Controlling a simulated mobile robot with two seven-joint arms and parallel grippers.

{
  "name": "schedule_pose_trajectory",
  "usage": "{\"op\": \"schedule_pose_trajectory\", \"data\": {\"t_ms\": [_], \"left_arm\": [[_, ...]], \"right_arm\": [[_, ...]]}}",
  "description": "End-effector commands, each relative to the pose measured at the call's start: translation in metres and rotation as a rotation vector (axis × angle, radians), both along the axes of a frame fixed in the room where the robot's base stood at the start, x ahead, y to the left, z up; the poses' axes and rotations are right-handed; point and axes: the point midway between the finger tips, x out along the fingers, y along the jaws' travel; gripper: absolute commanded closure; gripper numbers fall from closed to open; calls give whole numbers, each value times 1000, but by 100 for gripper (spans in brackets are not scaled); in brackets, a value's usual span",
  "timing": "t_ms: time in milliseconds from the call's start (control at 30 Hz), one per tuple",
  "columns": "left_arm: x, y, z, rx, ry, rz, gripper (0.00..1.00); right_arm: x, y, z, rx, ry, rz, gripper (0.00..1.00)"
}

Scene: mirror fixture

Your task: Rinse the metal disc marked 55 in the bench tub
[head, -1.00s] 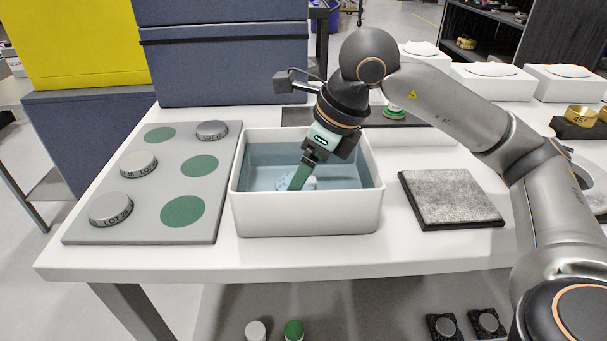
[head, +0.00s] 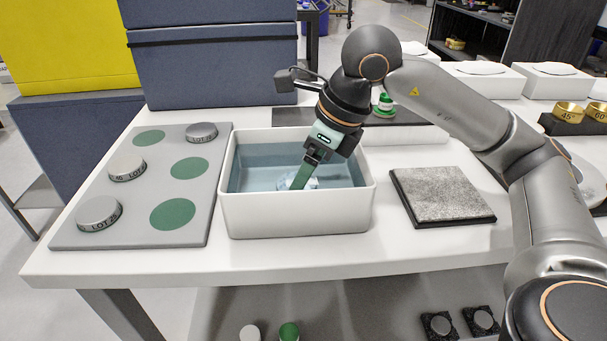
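The white bench tub (head: 296,214) stands in the middle of the bench with clear blue water in it. My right gripper (head: 300,183) reaches down into the tub, its green fingers tilted and their tips at the water. A pale, shiny round shape (head: 284,184) shows around the fingertips in the water. It looks like a disc, but no number can be read on it. The fingers are seen edge-on and partly cover it, so I cannot tell whether they grip it. My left gripper is not in view.
Left of the tub, a grey board (head: 140,231) holds three metal discs marked LOT and has green round spots. A grey textured pad (head: 442,194) lies to the right. A green-topped object (head: 384,104) stands behind. White boxes and brass pieces are at back right.

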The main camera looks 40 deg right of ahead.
Motion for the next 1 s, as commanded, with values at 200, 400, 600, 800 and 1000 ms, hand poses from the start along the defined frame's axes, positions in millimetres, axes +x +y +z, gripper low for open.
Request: {"op": "schedule_pose_trajectory", "data": {"t_ms": [200,400,600,800,1000], "left_arm": [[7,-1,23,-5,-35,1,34],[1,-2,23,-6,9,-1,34],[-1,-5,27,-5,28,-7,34],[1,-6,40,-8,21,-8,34],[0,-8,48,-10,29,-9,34]], "right_arm": [[0,0,15,1,-2,0,68],[0,0,31,1,-1,0,68],[0,0,47,1,-2,0,68],[0,0,63,1,-2,0,68],[0,0,79,1,-1,0,68]]}}
